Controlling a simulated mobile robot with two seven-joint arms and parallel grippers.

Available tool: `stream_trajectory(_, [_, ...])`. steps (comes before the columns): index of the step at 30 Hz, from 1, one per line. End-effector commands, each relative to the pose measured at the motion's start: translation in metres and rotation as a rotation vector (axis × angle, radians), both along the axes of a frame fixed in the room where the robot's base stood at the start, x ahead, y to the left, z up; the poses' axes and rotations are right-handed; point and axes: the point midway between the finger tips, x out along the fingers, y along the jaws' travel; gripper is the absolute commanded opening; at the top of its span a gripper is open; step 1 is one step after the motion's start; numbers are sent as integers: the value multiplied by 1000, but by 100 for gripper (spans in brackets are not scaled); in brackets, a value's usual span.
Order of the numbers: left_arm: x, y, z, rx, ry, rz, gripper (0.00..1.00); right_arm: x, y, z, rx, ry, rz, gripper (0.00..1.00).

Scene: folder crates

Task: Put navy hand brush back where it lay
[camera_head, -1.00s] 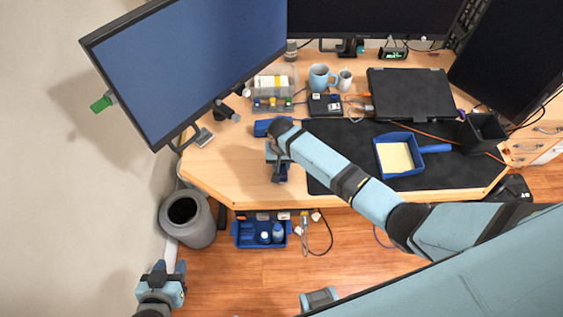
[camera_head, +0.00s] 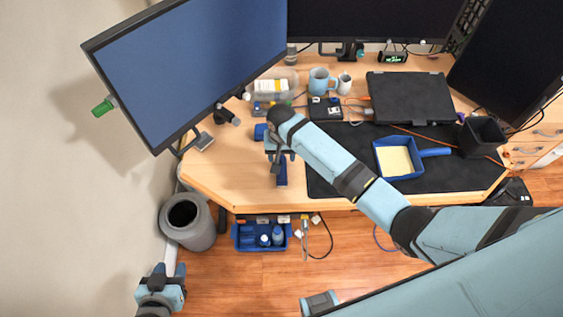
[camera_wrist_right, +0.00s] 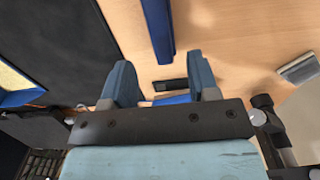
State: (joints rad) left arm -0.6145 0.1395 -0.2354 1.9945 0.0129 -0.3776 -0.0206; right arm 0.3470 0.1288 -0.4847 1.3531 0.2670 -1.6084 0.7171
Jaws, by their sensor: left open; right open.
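A long navy piece, which looks like the hand brush (camera_head: 282,172), lies on the bare wood left of the black mat, pointing toward the desk's front edge. It shows in the right wrist view (camera_wrist_right: 158,30), beyond the fingertips. My right gripper (camera_head: 279,155) is open over the desk beside it; its fingers also show in the right wrist view (camera_wrist_right: 160,78), with nothing clasped. A blue block (camera_head: 260,132) sits behind the gripper, partly hidden; I cannot tell whether it belongs to the brush. My left gripper (camera_head: 163,272) is open and empty, low at the left, off the desk.
A blue dustpan (camera_head: 399,157) lies on the black mat (camera_head: 330,180). A large monitor (camera_head: 190,65) overhangs the left. Bare wood lies left of the gripper.

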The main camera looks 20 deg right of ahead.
Motion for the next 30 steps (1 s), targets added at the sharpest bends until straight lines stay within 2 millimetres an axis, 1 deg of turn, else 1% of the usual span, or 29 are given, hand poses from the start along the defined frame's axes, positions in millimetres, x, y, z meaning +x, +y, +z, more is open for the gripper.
stream_trajectory(1, [0,0,0,0,0,0,43,1,0,12,2,-4,0,55])
stream_trajectory(3, [0,0,0,0,1,0,43,1,0,24,1,-3,0,55])
stream_trajectory(6, [0,0,-1,0,1,0,43,1,0,38,1,-2,0,55])
stream_trajectory(9, [0,0,-1,1,2,1,43,0,0,46,1,0,-1,55])
stream_trajectory(14, [0,1,-1,1,2,1,43,-1,0,49,2,-2,1,55])
stream_trajectory(17, [0,1,-1,1,2,1,43,-11,2,37,24,-27,22,55])
stream_trajectory(20, [0,1,-1,2,2,2,43,-33,6,14,73,-104,75,55])
stream_trajectory(21, [0,1,-1,2,2,2,43,-46,7,2,96,-149,102,55])
stream_trajectory(23, [0,1,-1,2,1,1,43,-66,9,-12,130,-234,148,55])
stream_trajectory(24, [0,1,-1,2,2,2,43,-81,9,-20,147,-294,181,55])
stream_trajectory(26, [0,1,-1,1,1,2,43,-103,8,-28,165,-387,226,55])
stream_trajectory(27, [0,1,-1,1,1,2,43,-118,6,-31,169,-452,255,55])
stream_trajectory(29, [0,1,-1,1,1,2,43,-141,3,-32,168,-547,298,55])
stream_trajectory(30, [0,1,0,1,1,2,43,-156,-1,-31,162,-610,326,55])
